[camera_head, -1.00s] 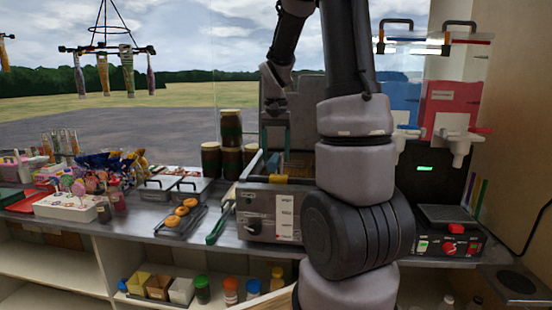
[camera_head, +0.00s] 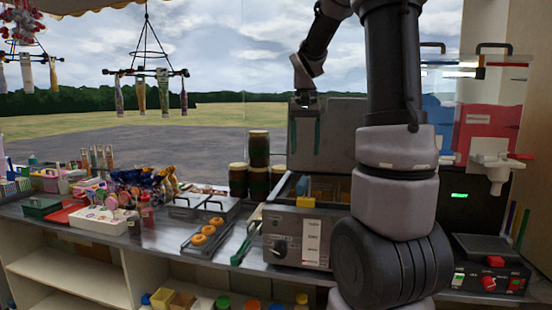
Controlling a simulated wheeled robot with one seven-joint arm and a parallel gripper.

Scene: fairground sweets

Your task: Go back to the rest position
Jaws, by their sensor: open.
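My gripper (camera_head: 305,132) hangs in the air above the fryer (camera_head: 283,238), in front of the fryer's upright grey lid (camera_head: 340,135). Its two green-tipped fingers point down and stand apart, open, with nothing seen between them. My arm rises at the right and bends over at the top of the view, hiding part of the fryer and the lid.
A tray of doughnuts (camera_head: 188,251), lidded metal bins (camera_head: 187,208) and stacked dark cans (camera_head: 238,180) stand left of the fryer. Red drink dispenser (camera_head: 485,125) and a scale-like device (camera_head: 487,258) are at right. Bottle carousel (camera_head: 147,72) hangs at upper left.

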